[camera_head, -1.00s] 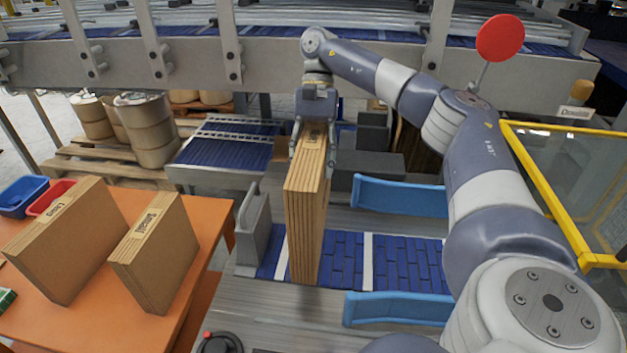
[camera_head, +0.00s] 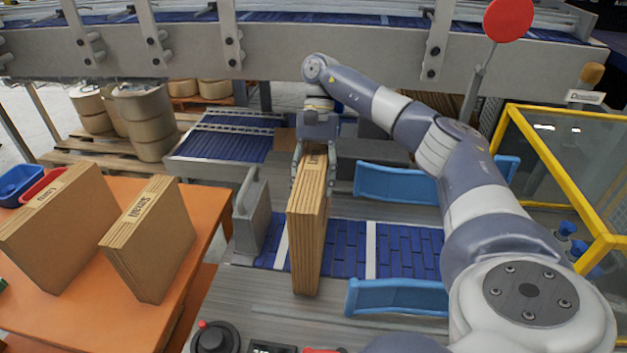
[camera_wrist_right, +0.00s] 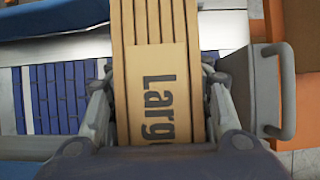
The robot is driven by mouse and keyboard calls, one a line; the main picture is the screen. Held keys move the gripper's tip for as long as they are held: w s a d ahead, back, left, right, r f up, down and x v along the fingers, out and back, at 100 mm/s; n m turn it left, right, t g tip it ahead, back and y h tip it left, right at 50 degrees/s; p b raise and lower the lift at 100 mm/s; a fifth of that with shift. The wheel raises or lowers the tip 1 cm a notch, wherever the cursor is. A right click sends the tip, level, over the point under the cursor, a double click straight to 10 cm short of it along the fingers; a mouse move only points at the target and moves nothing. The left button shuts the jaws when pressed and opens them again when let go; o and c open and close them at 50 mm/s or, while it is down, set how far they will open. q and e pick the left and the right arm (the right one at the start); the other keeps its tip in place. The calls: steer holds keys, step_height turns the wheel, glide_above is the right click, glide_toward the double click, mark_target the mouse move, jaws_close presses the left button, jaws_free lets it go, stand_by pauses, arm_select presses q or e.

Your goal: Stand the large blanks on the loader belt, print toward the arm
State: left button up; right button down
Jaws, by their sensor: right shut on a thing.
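My right gripper (camera_head: 316,166) is shut on a bundle of large cardboard blanks (camera_head: 306,238). The bundle stands upright over the blue loader belt (camera_head: 402,250), close to the grey end plate (camera_head: 251,215). I cannot tell whether its bottom touches the belt. In the right wrist view the bundle (camera_wrist_right: 158,92) sits between the two fingers with the print "Large" on its top edge. On the orange table (camera_head: 205,218) stand another bundle, seemingly marked large (camera_head: 58,232), and a bundle marked small (camera_head: 150,243). My left gripper is not in view.
Two blue guide rails (camera_head: 397,297) flank the belt on its right part. A blue bin (camera_head: 20,184) and a red bin (camera_head: 44,186) sit at the table's far left. A yellow-framed guard (camera_head: 560,160) stands at right. The belt right of the bundle is clear.

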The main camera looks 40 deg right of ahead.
steer(key=shift+f, duration=0.25)
steer(key=c, duration=0.8)
jaws_free()
steer(key=shift+f, duration=0.15)
steer(key=p, duration=0.6)
glide_toward(315, 154)
steer(key=x, duration=0.5)
steer(key=shift+s+a+f, duration=0.15)
steer(key=shift+s+f, duration=0.05)
steer(key=shift+w+d+r+p, duration=0.2)
steer(key=shift+d+r+p, duration=0.1)
steer(key=shift+r, duration=0.2)
